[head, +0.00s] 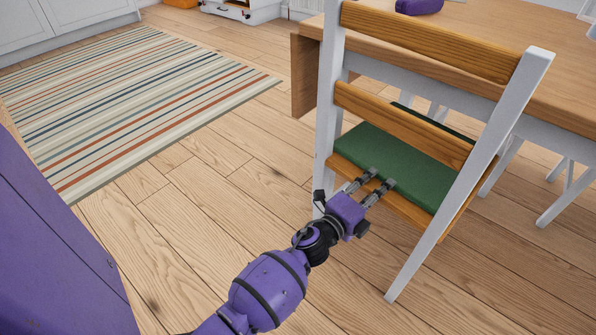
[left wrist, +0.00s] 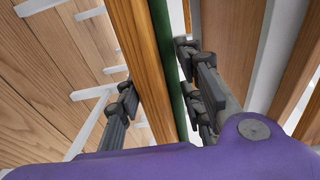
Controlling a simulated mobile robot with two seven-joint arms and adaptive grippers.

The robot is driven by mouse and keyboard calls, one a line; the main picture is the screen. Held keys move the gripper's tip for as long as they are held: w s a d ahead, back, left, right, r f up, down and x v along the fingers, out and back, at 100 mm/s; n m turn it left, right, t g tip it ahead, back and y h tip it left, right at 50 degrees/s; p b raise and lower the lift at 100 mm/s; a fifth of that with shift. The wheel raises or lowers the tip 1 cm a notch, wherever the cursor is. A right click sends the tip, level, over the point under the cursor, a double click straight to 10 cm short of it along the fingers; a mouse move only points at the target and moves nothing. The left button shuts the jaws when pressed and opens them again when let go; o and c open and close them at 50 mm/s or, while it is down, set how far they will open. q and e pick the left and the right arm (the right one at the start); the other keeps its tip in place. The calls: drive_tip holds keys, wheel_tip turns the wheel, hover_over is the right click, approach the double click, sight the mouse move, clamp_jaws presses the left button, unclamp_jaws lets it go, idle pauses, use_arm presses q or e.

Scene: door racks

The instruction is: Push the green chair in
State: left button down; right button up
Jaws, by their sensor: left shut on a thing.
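The green chair has a white frame, wooden back slats and a green seat (head: 400,160). It stands at the table's near side in the head view, its back toward me. My left gripper (head: 379,181) reaches under the lower back slat to the rear edge of the seat. It is shut on that edge. In the left wrist view, the wooden seat edge (left wrist: 154,60) and the green seat (left wrist: 167,60) lie between the fingers of my left gripper (left wrist: 158,80). My right gripper is in neither view.
The wooden table (head: 555,45) stands beyond the chair, with a purple object (head: 420,6) on top. More white chair legs (head: 567,195) show under the table at the right. A striped rug (head: 120,100) lies at the left. The wooden floor (head: 230,190) between is clear.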

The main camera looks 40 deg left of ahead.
use_arm(q)
drive_tip(key=c, duration=1.3)
unclamp_jaws()
drive_tip(key=shift+s+a+f, duration=0.1)
drive_tip(key=shift+s+f, duration=0.15)
drive_tip(key=shift+o, duration=1.3)
drive_tip(key=shift+r, duration=0.15)
drive_tip(key=shift+w, duration=0.1)
drive_tip(key=s+a+p, duration=0.1)
drive_tip(key=s, duration=1.1)
drive_tip(key=shift+a+p, duration=0.25)
drive_tip(key=shift+p, duration=0.15)
drive_tip(key=shift+r, duration=0.1)
